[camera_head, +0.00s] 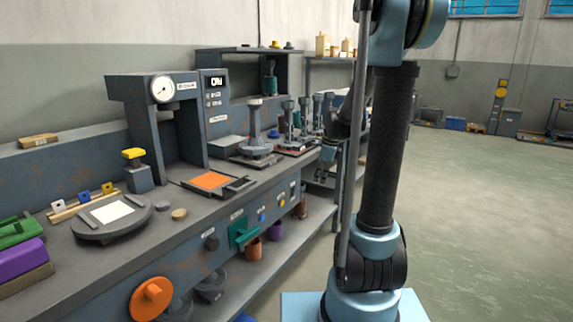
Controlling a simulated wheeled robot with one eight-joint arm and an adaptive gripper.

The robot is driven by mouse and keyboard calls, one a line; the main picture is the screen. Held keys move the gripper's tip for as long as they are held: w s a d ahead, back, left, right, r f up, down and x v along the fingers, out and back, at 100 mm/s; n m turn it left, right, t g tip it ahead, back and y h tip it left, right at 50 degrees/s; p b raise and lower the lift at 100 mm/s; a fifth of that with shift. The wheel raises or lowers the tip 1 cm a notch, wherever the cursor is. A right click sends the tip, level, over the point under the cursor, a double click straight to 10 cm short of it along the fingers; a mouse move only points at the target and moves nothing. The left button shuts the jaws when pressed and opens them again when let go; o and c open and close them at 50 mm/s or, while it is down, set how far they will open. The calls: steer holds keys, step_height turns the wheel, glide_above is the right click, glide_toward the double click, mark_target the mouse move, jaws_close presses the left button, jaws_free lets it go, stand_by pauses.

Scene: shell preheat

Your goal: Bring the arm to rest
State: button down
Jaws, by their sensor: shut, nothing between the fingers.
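My arm stands at the right of the view, with a light blue base joint and a dark upright link. My gripper (325,172) shows small, just left of the upright link, pointing down. It is shut with nothing in it. It appears beside the far part of the workbench (225,197), near its right edge. The upright link hides part of the wrist behind it.
A press with a gauge (162,90) stands on the bench. An orange plate (210,181), a round plate with a white sheet (112,212) and several fixtures (256,140) are also there. An orange knob (152,299) juts from the bench front. Open floor (490,220) lies right.

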steer(key=s+d+f+n+h, duration=0.1)
steer(key=s+d+f+n, duration=0.1)
steer(key=s+n, duration=0.8)
steer(key=s+d+f+n+h, duration=0.1)
steer(key=s+n, duration=0.9)
steer(key=s, duration=1)
steer(key=shift+s+d+f+n, duration=0.2)
steer(key=shift+d+f+n, duration=0.1)
steer(key=shift+d+f, duration=0.4)
